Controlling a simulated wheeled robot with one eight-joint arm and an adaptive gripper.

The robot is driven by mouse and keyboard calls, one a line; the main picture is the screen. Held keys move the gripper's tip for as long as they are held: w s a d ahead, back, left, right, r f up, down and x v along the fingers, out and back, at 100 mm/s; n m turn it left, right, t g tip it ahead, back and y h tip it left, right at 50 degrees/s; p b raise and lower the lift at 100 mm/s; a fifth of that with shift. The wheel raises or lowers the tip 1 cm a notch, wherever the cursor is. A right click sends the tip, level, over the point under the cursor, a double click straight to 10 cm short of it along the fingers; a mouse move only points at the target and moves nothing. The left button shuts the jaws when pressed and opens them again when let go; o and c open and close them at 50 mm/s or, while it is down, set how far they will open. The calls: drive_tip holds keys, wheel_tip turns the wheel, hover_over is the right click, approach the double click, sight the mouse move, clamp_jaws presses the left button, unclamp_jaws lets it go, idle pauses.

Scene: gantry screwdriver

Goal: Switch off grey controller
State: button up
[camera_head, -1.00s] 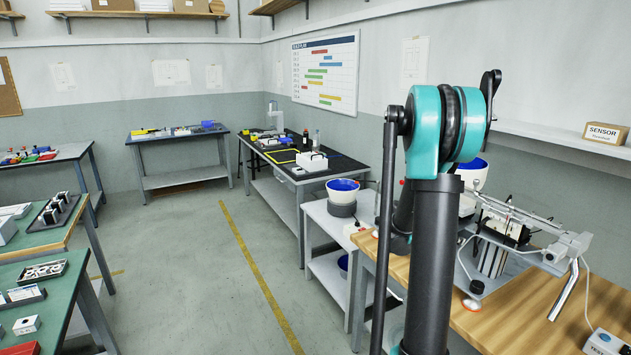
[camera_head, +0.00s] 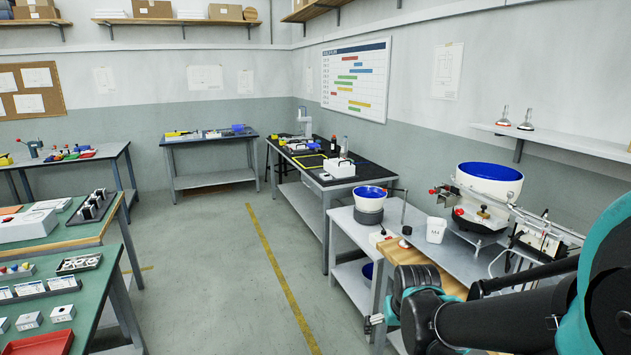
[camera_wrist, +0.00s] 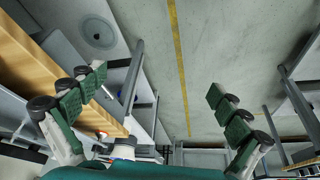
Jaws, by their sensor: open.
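I cannot make out a grey controller for certain in either view. A small white box with a red part (camera_head: 382,236) sits on the near edge of the pale grey bench in the head view, but I cannot tell what it is. My gripper (camera_wrist: 158,100) is open and empty in the wrist view, its green-padded fingers wide apart over the floor. In the head view my arm reaches in from the right, low over the wooden bench (camera_head: 415,257), and hides much of it.
A small blue-lined bowl (camera_head: 370,192) and a larger one (camera_head: 490,183) stand on the benches at right, with a white cup (camera_head: 436,229) between them. Green-topped benches (camera_head: 95,300) stand at left. The floor aisle with a yellow line (camera_head: 278,275) is clear.

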drive_tip(key=shift+s+a+f, duration=0.1)
drive_tip(key=shift+s+a, duration=0.2)
drive_tip(key=shift+a, duration=0.05)
drive_tip(key=shift+c, duration=0.2)
